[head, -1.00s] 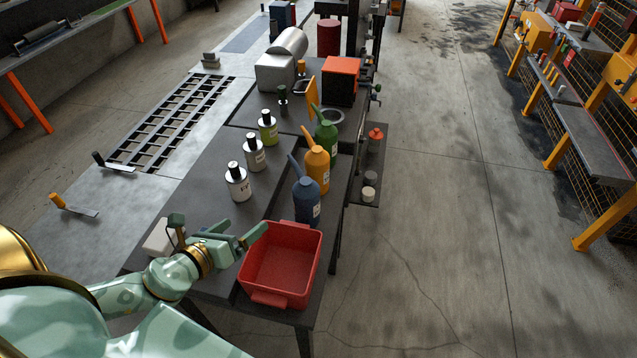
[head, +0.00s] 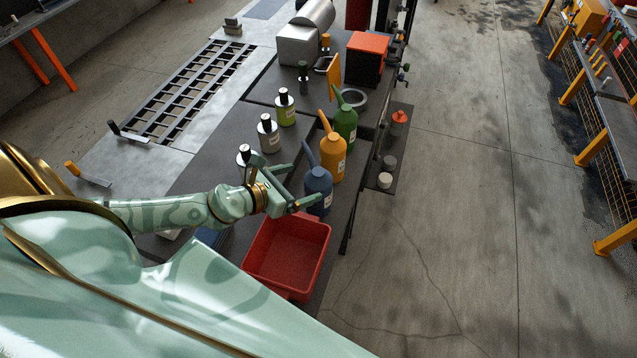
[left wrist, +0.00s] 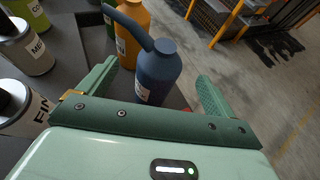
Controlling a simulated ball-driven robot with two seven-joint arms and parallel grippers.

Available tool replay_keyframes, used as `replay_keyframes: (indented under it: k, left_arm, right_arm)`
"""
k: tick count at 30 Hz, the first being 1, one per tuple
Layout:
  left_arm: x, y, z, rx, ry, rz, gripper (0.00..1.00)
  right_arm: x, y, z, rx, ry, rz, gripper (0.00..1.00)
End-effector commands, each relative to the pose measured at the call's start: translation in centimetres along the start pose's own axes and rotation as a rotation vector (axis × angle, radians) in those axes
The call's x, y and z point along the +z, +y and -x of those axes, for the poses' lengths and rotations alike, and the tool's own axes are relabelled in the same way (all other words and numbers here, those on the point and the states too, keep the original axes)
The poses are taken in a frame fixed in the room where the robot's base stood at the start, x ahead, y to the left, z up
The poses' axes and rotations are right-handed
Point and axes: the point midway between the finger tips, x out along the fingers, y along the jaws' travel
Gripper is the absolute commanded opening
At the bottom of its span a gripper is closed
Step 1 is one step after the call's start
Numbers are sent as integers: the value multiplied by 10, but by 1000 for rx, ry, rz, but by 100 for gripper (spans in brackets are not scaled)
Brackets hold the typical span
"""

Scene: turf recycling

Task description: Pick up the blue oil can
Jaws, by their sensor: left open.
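The blue oil can (head: 318,188) stands upright on the dark workbench, nearest to me in a row of oil cans, just behind the red bin. Its spout points up and to the left. My left gripper (head: 302,191) is open at the can's near left side, and its fingers partly cover the can. In the left wrist view the blue can (left wrist: 157,72) shows beyond and between the two spread fingers of the gripper (left wrist: 155,90). Its lower end is partly hidden by the gripper's palm edge. My right gripper is not in view.
A yellow oil can (head: 332,157) and a green one (head: 346,122) stand behind the blue can. Metal bottles (head: 269,135) with black caps stand to the left. The red bin (head: 325,250) sits in front. The bench's right edge is close to the cans.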

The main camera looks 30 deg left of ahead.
Motion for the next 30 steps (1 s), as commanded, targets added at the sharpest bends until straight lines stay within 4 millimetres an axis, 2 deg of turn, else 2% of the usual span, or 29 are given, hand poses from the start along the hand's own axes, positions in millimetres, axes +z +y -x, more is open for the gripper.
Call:
replay_keyframes:
  k: [3, 8, 16, 25, 30]
  left_arm:
    - [0, 0, -18, 2, -1, 2, 91]
    - [-1, 0, -30, 1, -1, 1, 91]
    - [-4, -1, -71, 1, 0, 1, 91]
    - [-4, -2, -77, 1, 2, 1, 91]
    - [-4, -2, -77, 1, 2, 1, 44]
  right_arm:
    - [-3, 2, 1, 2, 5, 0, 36]
    - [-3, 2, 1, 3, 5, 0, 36]
    - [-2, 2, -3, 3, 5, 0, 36]
    - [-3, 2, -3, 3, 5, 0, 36]
    - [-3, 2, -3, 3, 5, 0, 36]
